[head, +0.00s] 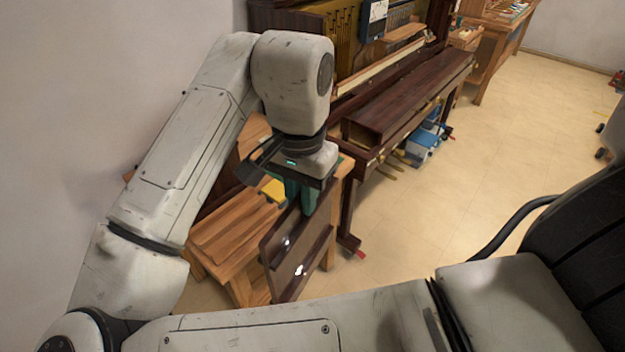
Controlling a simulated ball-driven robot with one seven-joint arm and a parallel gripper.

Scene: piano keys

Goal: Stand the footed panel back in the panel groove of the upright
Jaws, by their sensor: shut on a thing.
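My gripper (302,197) points down in the middle of the head view, its teal fingers shut on the top edge of a dark brown panel (300,250). The panel hangs upright and slightly tilted in the picture, with pale glints on its face. I cannot make out its feet; part of its lower edge is cut off by my own body. The dark brown upright (405,108) stands behind and to the right, open at the front above its keyboard part. The panel is apart from the open upper front. I cannot make out the panel groove.
A wooden bench (232,240) stands left of the panel, close to it, with a yellow thing (274,191) on it. A blue and white box (424,145) is on the floor under the upright. Another wooden table (492,40) is at the back.

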